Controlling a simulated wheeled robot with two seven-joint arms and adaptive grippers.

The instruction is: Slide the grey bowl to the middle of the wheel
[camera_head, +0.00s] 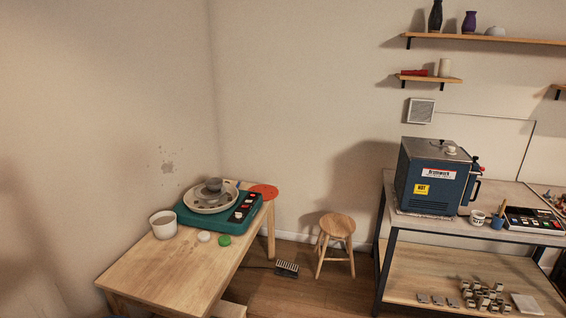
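The pottery wheel is a teal machine (240,216) on the wooden table at the left. It has a pale round splash pan (202,207) on top. A small grey bowl (213,185) sits in the pan area, towards its far side. The wheel head beneath the bowl is a grey disc (212,196), small and partly covered, so I cannot tell exactly how far off the middle the bowl is. Neither of my grippers shows in the head view.
On the wooden table (160,262) are a white tub (163,225), a white disc (204,237), a green disc (224,240) and an orange disc (264,191). A stool (337,228) and foot pedal (287,269) stand right of it. A blue kiln (432,180) stands farther right.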

